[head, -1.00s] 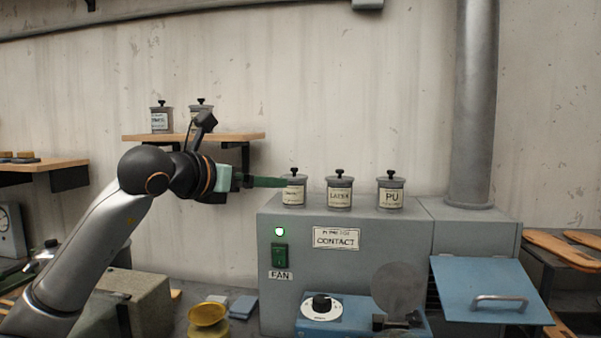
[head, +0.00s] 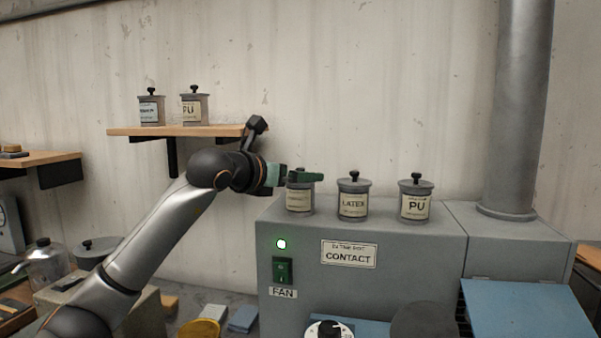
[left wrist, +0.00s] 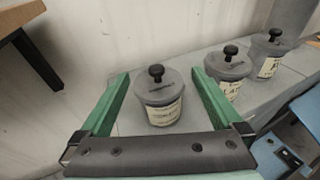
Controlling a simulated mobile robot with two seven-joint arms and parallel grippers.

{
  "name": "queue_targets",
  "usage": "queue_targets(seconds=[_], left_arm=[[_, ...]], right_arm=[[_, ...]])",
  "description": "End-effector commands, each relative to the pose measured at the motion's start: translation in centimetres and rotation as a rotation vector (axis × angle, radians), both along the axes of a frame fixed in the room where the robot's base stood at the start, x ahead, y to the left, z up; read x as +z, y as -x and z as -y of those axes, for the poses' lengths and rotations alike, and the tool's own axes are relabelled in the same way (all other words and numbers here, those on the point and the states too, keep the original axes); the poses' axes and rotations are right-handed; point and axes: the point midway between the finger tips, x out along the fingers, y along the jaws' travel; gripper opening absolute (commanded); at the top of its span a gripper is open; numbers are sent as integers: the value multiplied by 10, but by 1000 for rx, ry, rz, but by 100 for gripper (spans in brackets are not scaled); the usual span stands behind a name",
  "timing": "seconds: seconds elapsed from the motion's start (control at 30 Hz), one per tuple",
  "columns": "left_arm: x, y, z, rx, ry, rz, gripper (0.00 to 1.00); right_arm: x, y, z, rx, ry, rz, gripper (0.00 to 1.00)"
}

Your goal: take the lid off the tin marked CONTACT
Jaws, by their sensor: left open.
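Three grey lidded tins stand in a row on top of the grey cabinet. The leftmost tin (head: 300,203) has a pale label too small to read for certain; it also shows in the left wrist view (left wrist: 161,117). Its grey lid (left wrist: 170,88) with a black knob (left wrist: 156,71) is on. The other two tins read LATEX (head: 353,203) and PU (head: 415,206). My left gripper (head: 312,177) is open at the leftmost tin's lid height, and its green fingers hide part of the lid. In the left wrist view the knob appears between the fingers, without visible contact. My right gripper is out of view.
The grey cabinet (head: 400,258) bears a CONTACT sign (head: 348,254) and a green fan switch (head: 283,270). A wall shelf (head: 140,131) with two more tins is close to my left wrist. A metal duct (head: 515,110) rises at the right.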

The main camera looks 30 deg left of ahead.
Motion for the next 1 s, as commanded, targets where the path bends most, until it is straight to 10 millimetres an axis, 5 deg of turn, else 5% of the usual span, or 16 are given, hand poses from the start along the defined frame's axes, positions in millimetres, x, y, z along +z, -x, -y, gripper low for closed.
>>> queue_targets(seconds=[0.4,0.73,1.0], left_arm=[[-11,-47,4,0,2,-2,100],[-15,-54,5,0,0,0,100],[-15,-53,5,0,0,0,71]], right_arm=[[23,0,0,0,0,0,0],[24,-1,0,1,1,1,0],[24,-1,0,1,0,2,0]])
